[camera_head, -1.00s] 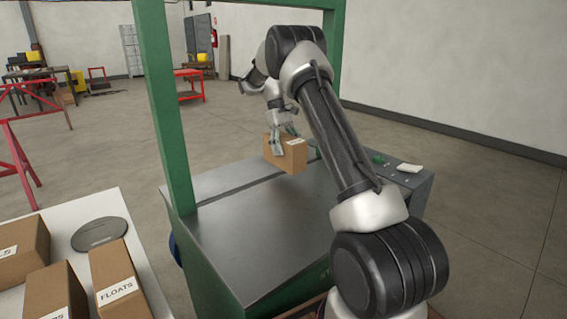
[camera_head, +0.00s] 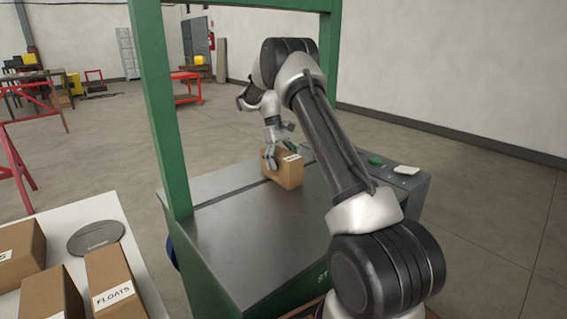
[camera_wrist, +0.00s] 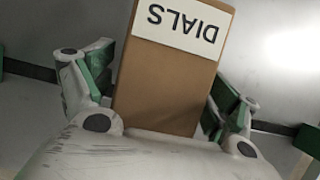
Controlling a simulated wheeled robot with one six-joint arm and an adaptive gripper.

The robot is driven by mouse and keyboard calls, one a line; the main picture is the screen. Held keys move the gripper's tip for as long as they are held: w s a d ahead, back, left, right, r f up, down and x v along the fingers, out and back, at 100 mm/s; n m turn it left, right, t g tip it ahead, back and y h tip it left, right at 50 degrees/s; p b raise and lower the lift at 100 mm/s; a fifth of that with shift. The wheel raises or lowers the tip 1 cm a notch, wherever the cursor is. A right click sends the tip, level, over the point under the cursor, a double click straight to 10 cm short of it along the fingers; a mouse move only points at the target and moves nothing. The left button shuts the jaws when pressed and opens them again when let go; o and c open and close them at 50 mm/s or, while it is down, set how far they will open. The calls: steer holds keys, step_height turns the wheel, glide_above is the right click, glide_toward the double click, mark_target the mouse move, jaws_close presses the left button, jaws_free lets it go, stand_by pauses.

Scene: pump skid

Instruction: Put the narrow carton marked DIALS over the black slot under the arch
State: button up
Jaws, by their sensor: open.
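The brown carton marked DIALS (camera_head: 283,173) stands on the grey metal top under the green arch (camera_head: 160,110). Its white label shows in the wrist view (camera_wrist: 180,75). The black slot (camera_head: 228,195) runs up to the carton, which hides part of it. In the wrist view the dark slot band (camera_wrist: 31,70) shows on both sides of the carton. My gripper (camera_head: 285,154) is open, with its fingers still on either side of the carton's upper part. Any gap between fingers and carton is too small to judge.
A white table (camera_head: 50,232) at lower left holds a FLOATS carton (camera_head: 115,280), other cartons and a grey disc (camera_head: 96,238). A control panel with a green button (camera_head: 375,160) lies right of the metal top. The near metal top (camera_head: 255,240) is clear.

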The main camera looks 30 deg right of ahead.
steer(key=shift+r, duration=0.1)
steer(key=v, duration=1.1)
steer(key=shift+w+r, duration=0.1)
steer(key=shift+r, duration=0.05)
steer(key=shift+a+r, duration=0.1)
steer(key=shift+r, duration=0.2)
steer(key=s+a+r+t, duration=0.1)
steer(key=s+a+r, duration=0.1)
steer(key=s+r, duration=0.5)
steer(key=s+a+r, duration=0.2)
steer(key=s, duration=0.8)
steer(key=s+a+m+t, duration=0.1)
steer(key=s+t, duration=0.3)
steer(key=s, duration=0.9)
steer(key=s+a+f+m+t, duration=0.1)
steer(key=s+a+t, duration=0.2)
steer(key=s, duration=1.1)
steer(key=shift+a+t+y, duration=0.35)
steer(key=shift+t+y, duration=0.05)
steer(key=shift+d, duration=0.1)
